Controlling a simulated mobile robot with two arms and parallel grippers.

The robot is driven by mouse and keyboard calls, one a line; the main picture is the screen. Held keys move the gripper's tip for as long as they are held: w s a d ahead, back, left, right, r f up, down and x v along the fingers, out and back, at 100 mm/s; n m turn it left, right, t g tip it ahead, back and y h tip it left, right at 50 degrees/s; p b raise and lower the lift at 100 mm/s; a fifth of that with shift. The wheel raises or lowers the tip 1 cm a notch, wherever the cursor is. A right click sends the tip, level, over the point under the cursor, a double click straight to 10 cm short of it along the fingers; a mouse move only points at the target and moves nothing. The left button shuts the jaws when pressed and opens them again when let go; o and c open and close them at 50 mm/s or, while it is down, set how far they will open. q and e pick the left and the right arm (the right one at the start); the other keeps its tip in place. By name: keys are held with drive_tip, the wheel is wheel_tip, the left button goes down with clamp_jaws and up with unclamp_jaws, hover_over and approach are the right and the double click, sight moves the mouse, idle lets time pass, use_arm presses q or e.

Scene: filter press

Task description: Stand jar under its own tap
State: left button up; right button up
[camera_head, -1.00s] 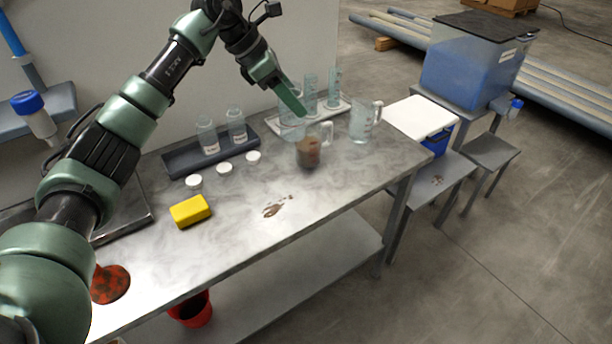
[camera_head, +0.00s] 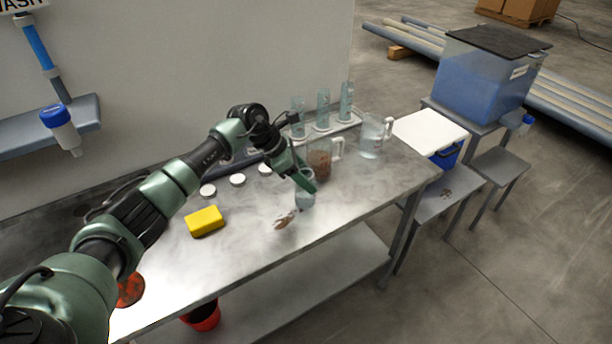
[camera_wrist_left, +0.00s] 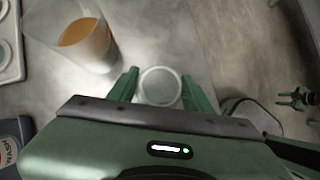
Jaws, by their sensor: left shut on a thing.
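My left gripper (camera_head: 304,178) is shut on a clear jar (camera_head: 305,198), upright above or on the bench near a brown smear; I cannot tell if it touches the bench. In the left wrist view the jar's round mouth (camera_wrist_left: 160,86) sits between the green fingers. A blue tap (camera_head: 525,123) is on the blue-filled tank (camera_head: 485,85) at the right. A blue-capped fitting with a clear spout (camera_head: 62,130) hangs on the left wall below a partly cut-off WASH sign (camera_head: 18,5). My right gripper (camera_wrist_left: 294,98) shows small in the left wrist view, seemingly open.
A handled beaker with brown liquid (camera_head: 320,166) stands just behind the jar. A clear jug (camera_head: 373,138), tall cylinders (camera_head: 322,108), white caps (camera_head: 237,180) and a yellow sponge (camera_head: 205,221) are on the bench. The bench front right is clear. A low stand (camera_head: 499,168) is below the tank's tap.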

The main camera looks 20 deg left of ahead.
use_arm(q)
drive_tip(key=shift+f, duration=0.3)
drive_tip(key=shift+f, duration=0.1)
drive_tip(key=o, duration=1.4)
drive_tip(key=shift+c, duration=0.2)
